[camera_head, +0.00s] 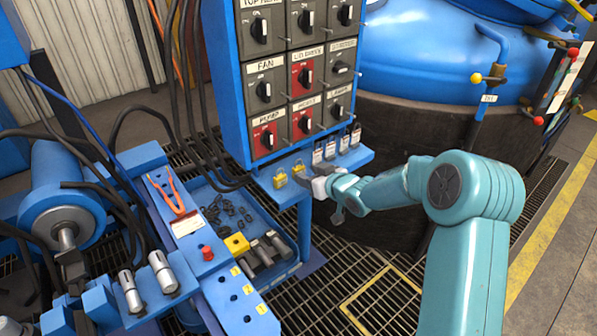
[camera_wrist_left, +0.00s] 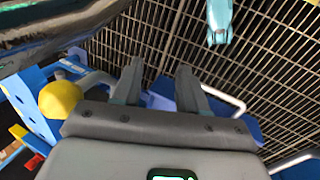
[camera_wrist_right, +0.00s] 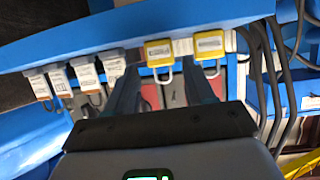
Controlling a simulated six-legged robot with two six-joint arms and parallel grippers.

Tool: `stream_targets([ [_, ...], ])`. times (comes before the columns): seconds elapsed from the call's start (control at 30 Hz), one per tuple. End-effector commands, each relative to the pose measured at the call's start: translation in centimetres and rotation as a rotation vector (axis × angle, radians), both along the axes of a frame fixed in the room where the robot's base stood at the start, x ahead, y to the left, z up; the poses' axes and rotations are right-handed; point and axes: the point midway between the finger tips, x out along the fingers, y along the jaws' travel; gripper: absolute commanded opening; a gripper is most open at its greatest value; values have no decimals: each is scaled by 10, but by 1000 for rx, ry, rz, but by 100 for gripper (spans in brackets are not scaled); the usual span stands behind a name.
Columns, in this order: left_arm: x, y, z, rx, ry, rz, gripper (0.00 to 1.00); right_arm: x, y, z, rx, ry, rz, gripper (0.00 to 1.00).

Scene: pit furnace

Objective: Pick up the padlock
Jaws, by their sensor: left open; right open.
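Several white-labelled padlocks (camera_head: 331,150) stand along the same shelf. My right gripper (camera_wrist_right: 163,78) is open at the shelf, its fingers on either side of the nearer yellow padlock's shackle; contact cannot be told. My left gripper (camera_wrist_left: 158,78) is open and empty above the floor grating.
The blue switch panel (camera_head: 285,130) rises behind the shelf (camera_head: 350,160), with black cables at its left. A blue tray (camera_head: 290,265) holds chain links and metal cylinders. Pliers (camera_head: 175,195) lie on the bench. The furnace (camera_head: 420,60) stands behind right. Floor grating (camera_head: 330,270) is open below.

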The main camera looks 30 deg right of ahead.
Motion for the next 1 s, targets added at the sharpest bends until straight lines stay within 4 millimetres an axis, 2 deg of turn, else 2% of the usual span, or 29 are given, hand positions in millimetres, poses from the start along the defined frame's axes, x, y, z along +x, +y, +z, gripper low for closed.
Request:
stream_targets([
  [0.23,0,0,-2,0,0,0,43,38,1,-15,0,0,1,53],
  [0.33,0,0,-2,0,0,0,43,44,0,-18,0,0,0,53],
  [0.53,0,0,-2,0,0,0,43,45,0,-18,0,0,-1,53],
  [0.57,0,0,-2,0,0,0,43,45,0,-18,0,0,-1,47],
  [0.6,0,0,-2,0,0,0,43,45,0,-18,0,0,-1,34],
  [0.7,0,0,-2,0,0,0,43,45,0,-18,0,1,-1,7],
  [1.0,0,0,0,0,0,0,43,45,0,-14,0,0,-1,7],
])
